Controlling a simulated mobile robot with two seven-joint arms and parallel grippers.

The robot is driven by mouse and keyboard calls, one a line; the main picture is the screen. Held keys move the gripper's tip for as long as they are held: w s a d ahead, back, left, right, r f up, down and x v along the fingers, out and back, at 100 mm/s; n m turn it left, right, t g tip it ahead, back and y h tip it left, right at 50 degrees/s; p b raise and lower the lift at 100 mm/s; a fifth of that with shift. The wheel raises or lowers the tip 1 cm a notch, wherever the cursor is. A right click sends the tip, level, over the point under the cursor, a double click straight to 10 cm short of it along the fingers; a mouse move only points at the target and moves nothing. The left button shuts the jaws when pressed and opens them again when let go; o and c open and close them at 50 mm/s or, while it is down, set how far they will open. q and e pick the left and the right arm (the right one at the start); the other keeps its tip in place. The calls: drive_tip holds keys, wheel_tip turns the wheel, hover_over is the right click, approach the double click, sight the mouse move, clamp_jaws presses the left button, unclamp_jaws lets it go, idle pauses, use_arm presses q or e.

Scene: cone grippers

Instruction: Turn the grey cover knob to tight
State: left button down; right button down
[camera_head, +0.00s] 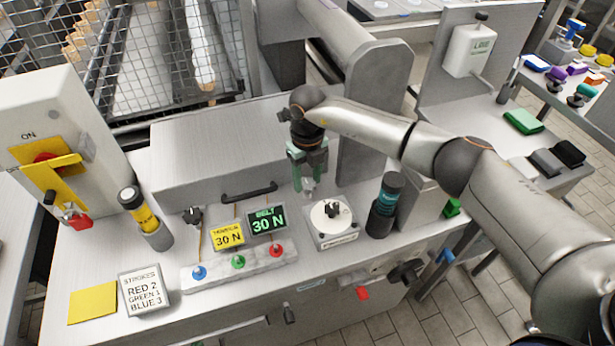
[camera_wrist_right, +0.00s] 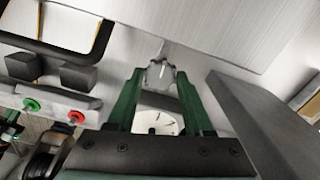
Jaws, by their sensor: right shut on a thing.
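My right gripper (camera_head: 308,178) has green fingers and comes in from the right, pointing down in front of the large grey cover box (camera_head: 215,160). It is shut on a small light grey knob (camera_head: 308,187) close to the box's front. In the right wrist view the grey knob (camera_wrist_right: 160,74) sits between the tips of the two green fingers of my right gripper (camera_wrist_right: 158,80). The fingers hide part of the knob, and I cannot read any tight mark. My left gripper is not in view.
A white dial box (camera_head: 330,235) with a black knob stands just below my right gripper. A dark cylinder with a teal band (camera_head: 385,205) is to its right. Two force displays (camera_head: 265,220) and a strip of coloured buttons (camera_head: 238,262) lie left. A black handle (camera_head: 248,193) juts from the box.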

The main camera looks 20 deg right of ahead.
sight(308, 184)
drive_tip(key=shift+m, duration=0.4)
drive_tip(key=shift+c, duration=1.5)
unclamp_jaws()
wheel_tip(308, 184, up, 12)
drive_tip(key=b, duration=0.1)
drive_tip(key=shift+r, duration=0.25)
